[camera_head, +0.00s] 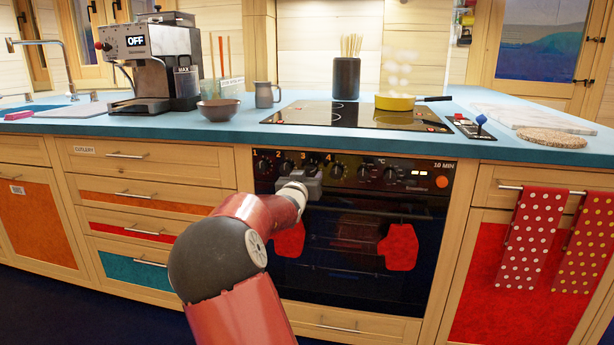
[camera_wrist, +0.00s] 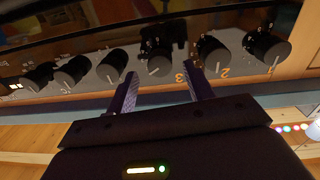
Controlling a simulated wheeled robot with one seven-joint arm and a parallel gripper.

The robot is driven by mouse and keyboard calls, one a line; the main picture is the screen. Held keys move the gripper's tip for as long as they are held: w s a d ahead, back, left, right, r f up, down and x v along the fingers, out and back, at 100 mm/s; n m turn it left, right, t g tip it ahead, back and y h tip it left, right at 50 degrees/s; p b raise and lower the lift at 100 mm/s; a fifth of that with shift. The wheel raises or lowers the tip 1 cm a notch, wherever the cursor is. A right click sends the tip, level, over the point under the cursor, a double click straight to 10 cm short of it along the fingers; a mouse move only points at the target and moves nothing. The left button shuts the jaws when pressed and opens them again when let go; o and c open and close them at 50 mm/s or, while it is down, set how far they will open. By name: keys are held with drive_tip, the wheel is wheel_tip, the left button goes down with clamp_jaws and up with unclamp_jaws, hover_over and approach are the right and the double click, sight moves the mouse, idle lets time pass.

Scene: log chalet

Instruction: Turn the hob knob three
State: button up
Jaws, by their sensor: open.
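The oven front carries a row of black hob knobs, numbered from the left in the head view. Knob three (camera_wrist: 157,60) is a round black knob with a white pointer line, and its label 3 stands beside it in the upside-down wrist view. In the head view it is largely hidden behind my gripper (camera_head: 306,178). My gripper (camera_wrist: 162,76) is open, with its two fingers spread to either side of knob three and the tips just short of it. I cannot tell whether either finger touches it. Knob two (camera_wrist: 213,53) lies close beside one finger.
A yellow pan (camera_head: 395,103) steams on the black hob (camera_head: 335,112). Red oven mitts (camera_head: 399,247) hang on the oven door. A bowl (camera_head: 218,110) and mug (camera_head: 265,96) stand left of the hob.

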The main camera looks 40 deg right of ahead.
drive_tip(key=shift+x, duration=1)
drive_tip(key=shift+c, duration=0.3)
drive_tip(key=c, duration=0.9)
